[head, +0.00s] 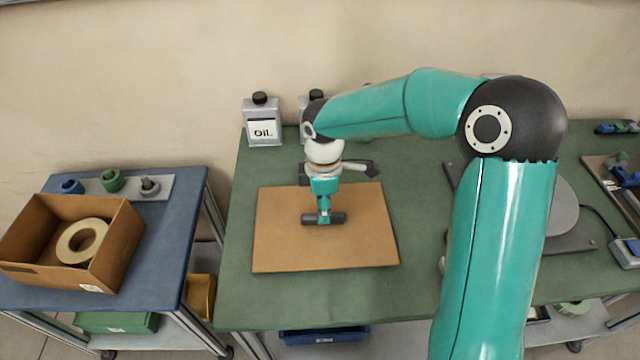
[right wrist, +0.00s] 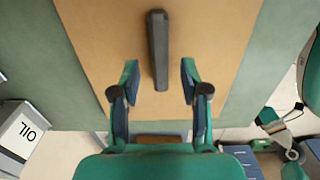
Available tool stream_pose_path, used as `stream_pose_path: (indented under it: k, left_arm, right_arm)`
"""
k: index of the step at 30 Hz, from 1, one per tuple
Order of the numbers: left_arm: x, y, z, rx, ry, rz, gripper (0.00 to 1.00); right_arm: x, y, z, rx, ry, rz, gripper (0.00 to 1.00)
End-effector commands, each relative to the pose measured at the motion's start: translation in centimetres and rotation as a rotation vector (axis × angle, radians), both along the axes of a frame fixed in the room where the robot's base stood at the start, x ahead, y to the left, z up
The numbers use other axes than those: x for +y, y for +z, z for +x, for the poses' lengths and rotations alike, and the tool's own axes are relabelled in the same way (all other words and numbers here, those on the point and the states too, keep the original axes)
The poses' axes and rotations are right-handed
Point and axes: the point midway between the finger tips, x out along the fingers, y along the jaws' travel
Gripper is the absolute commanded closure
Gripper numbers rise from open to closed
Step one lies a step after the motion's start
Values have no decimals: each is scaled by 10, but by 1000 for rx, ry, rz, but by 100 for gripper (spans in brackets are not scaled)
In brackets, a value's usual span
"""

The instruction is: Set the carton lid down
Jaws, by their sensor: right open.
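The carton lid (head: 285,245) is a flat brown board with a dark bar handle (head: 338,218) on its middle. It lies flat on the green table. My right gripper (head: 324,209) is just above the handle, pointing down. In the right wrist view, the gripper (right wrist: 160,82) is open, one finger on each side of the lower end of the handle (right wrist: 157,45), with gaps between. The lid (right wrist: 205,40) fills the middle of that view. The open carton (head: 115,255) stands on the blue table at left with a tan tape reel (head: 82,241) inside. My left gripper is not in view.
Oil cans (head: 263,122) stand at the green table's back edge, behind the lid. A grey plate with a round disc (head: 563,210) lies to the right, partly behind my arm. A strip with coloured pieces (head: 112,181) lies behind the carton. Bare green table (head: 290,300) shows in front of the lid.

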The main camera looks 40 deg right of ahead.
Motion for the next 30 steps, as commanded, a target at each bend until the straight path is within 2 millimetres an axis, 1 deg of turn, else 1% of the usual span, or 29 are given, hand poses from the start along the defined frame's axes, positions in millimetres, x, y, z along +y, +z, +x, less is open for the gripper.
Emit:
stream_pose_path:
  k: [1,6,9,12,18,30]
  left_arm:
    - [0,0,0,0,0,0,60]
    - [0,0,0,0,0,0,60]
    - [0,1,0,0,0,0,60]
    - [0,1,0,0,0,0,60]
    - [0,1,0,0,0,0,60]
    - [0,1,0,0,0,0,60]
  right_arm:
    - [0,13,2,-8,-1,0,55]
    - [0,47,1,-6,0,0,55]
    - [0,64,1,-5,0,0,55]
    - [1,75,1,-2,2,0,55]
    - [1,84,0,0,2,0,55]
    - [1,83,0,0,2,0,55]
